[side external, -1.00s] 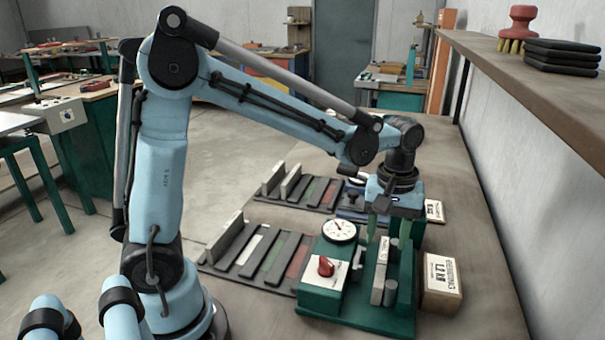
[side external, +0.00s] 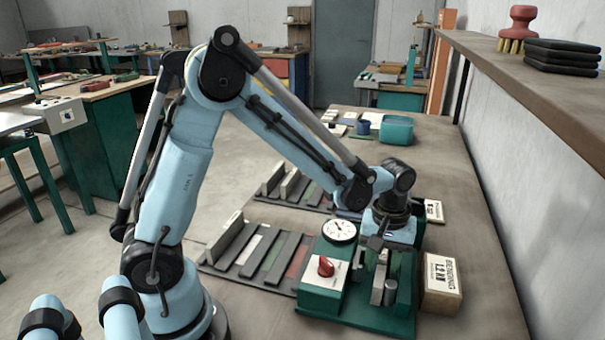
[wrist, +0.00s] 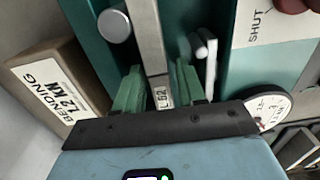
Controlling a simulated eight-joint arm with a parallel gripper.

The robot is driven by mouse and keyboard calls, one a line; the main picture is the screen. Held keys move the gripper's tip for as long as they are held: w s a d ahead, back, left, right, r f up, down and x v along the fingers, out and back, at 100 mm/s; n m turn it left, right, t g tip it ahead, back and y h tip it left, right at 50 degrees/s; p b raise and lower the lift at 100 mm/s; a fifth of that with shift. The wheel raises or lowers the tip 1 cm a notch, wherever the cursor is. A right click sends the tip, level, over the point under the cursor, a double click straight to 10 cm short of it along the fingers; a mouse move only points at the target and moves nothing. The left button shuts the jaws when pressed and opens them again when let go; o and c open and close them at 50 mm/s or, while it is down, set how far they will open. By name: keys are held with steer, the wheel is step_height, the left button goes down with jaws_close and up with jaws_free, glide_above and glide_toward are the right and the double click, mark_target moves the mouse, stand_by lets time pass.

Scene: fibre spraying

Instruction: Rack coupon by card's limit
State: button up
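The green bending press (side external: 325,292) stands on the bench, with a round dial (side external: 340,230) and a red knob (side external: 326,266). In the wrist view a pale grey bar with a small label at its near end, apparently the coupon (wrist: 149,40), lies across the press. My gripper (wrist: 160,82) is down at the press, its two green fingers on either side of the bar. Gaps show between bar and fingers, so it looks open. A card (side external: 441,273) reading "BENDING 1.2 kN" is on a box right of the press; it also shows in the wrist view (wrist: 50,97).
A dark rack (side external: 262,248) with slots and white, green and red strips lies left of the press. A second similar rack (side external: 300,188) lies behind. Another box with a card (side external: 433,211) sits behind the press. A wall shelf (side external: 530,85) overhangs at right.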

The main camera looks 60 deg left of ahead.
mark_target(382, 259)
jaws_close()
steer(key=shift+r, duration=0.15)
steer(key=shift+r, duration=3.4)
